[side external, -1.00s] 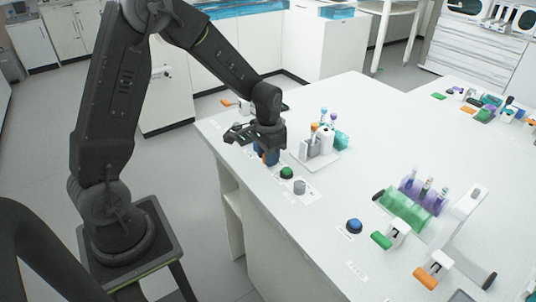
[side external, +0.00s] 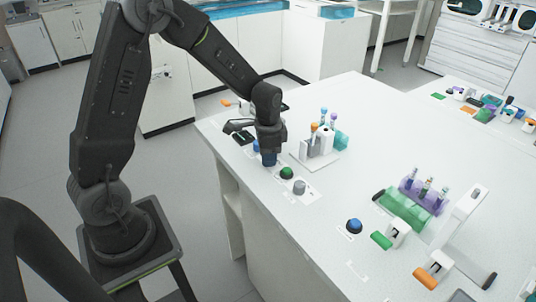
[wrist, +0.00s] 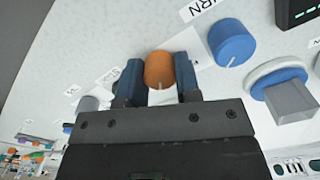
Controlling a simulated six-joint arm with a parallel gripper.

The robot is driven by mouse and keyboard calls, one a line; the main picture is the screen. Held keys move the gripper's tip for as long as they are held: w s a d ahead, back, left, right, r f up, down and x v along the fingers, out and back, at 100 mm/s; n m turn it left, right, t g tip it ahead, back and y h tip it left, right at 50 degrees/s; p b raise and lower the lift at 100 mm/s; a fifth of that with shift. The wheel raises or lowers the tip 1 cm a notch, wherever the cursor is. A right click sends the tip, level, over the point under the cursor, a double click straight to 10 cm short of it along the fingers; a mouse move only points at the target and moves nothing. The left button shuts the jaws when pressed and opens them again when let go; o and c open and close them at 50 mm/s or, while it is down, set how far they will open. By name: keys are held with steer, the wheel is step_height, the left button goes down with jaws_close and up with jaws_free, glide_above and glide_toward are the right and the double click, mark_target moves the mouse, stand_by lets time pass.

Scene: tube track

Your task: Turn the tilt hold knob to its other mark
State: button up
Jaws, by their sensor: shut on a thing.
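An orange knob (wrist: 159,68) with a pale pointer line stands on the white panel in the wrist view. My gripper (wrist: 158,80) is shut on it, with one blue finger pad on each side. The pointer line faces toward the gripper body, at the bottom of the picture. In the side view my gripper (side external: 268,160) points down at the panel near the table's edge and hides the orange knob. Labels by the knob are partly covered and too blurred to read, so I cannot confirm its name.
A blue knob (wrist: 231,42) stands close to the right, with a blue-and-grey part (wrist: 284,88) beyond it. In the side view a green button (side external: 287,173) and a grey knob (side external: 299,187) sit nearby.

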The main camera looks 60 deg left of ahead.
steer(key=o, duration=0.9)
step_height(320, 180, up, 14)
steer(key=shift+f, duration=0.1)
stand_by(0.3)
steer(key=s+d+r+n+t, duration=0.1)
steer(key=s+d+t, duration=0.1)
steer(key=s, duration=0.4)
steer(key=s+d+r+n+t, duration=0.1)
steer(key=s+d+r+n, duration=0.1)
steer(key=s, duration=0.4)
steer(key=s+d+r+n+t, duration=0.2)
steer(key=s+d, duration=0.2)
steer(key=s, duration=0.3)
steer(key=shift+d+r+t, duration=0.25)
steer(key=shift+d+t, duration=0.05)
steer(key=shift+d, duration=0.05)
